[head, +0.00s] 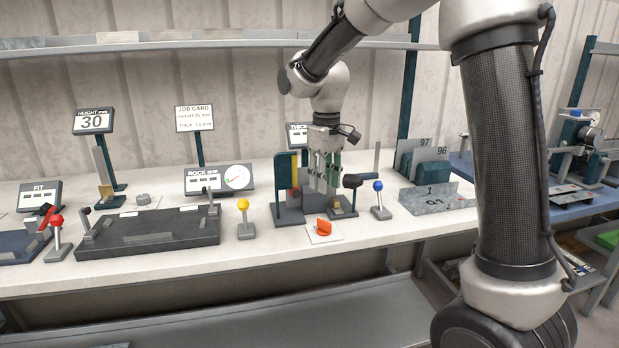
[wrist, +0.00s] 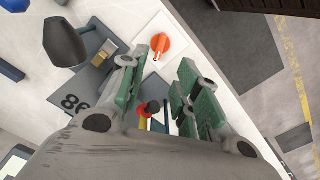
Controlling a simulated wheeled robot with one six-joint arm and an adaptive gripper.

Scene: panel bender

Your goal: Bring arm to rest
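My gripper (head: 323,180) hangs fingers-down over the small dark fixture (head: 290,216) with dark green uprights on the bench. In the wrist view my gripper (wrist: 172,75) has its two green-padded fingers apart, with a gap between them. A red, black and yellow part (wrist: 150,108) of the fixture shows beyond that gap. I see nothing held. My arm reaches down from the upper right of the head view. Part of the fixture is hidden behind my fingers.
An orange knob (head: 323,227) sits on a plate at the bench's front edge. Yellow (head: 243,204) and blue-knobbed (head: 378,186) levers stand either side of the fixture. A black-handled lever (wrist: 64,42) is close to my fingers in the wrist view. A grey shelf (head: 150,45) runs behind.

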